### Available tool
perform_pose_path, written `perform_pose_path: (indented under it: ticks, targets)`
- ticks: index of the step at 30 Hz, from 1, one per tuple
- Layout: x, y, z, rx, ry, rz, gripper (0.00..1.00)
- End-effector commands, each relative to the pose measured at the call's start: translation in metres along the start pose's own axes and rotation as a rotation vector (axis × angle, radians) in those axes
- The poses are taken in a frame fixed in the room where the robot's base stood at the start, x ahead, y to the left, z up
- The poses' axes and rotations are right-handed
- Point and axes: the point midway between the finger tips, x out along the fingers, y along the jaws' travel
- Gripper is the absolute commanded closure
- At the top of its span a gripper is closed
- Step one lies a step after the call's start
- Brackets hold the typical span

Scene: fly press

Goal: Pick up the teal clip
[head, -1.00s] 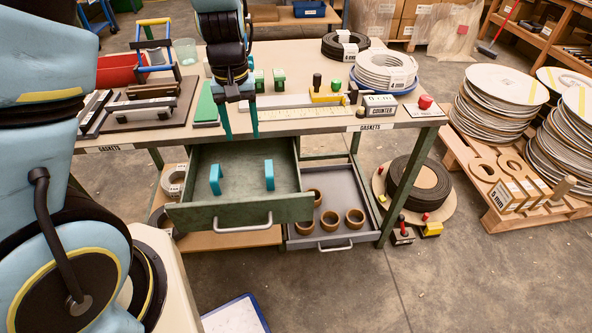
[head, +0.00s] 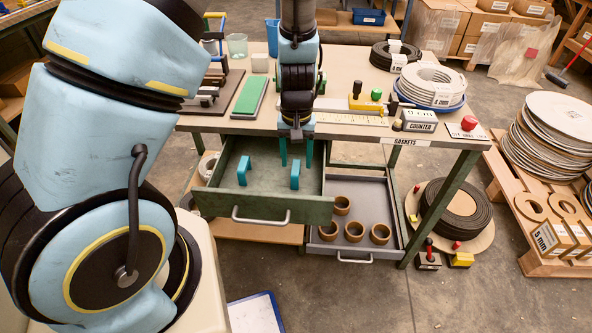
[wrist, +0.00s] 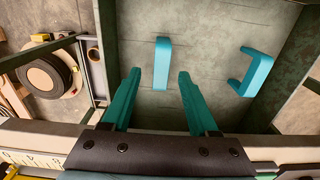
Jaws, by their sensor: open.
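Two teal clips lie in the open green drawer (head: 265,205) under the table. The right clip (head: 295,175) stands just below my gripper (head: 296,160); the left clip (head: 244,171) is farther to the left. In the wrist view the nearer clip (wrist: 161,65) lies ahead of and between my open fingers (wrist: 160,85), apart from them, and the other clip (wrist: 254,72) lies to the right. My gripper is open and empty, its fingers pointing down over the drawer's back part.
The table edge (head: 350,131) is close to my wrist. A grey drawer (head: 380,215) with several brown rings is open at the right. The table holds a green block (head: 250,97), a ruler (head: 350,119) and a counter box (head: 419,120).

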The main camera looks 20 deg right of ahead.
Motion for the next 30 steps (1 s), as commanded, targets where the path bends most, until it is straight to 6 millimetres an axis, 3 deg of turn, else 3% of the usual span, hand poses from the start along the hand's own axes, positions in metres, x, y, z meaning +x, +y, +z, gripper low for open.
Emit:
perform_pose_path:
  ticks: [6,14,30]
  targets:
    - [0.026,-0.002,0.000,-0.002,-0.001,0.000,0.40]
    - [0.028,-0.001,0.000,0.000,0.001,0.000,0.40]
    - [0.028,-0.001,0.000,-0.001,0.001,0.000,1.00]
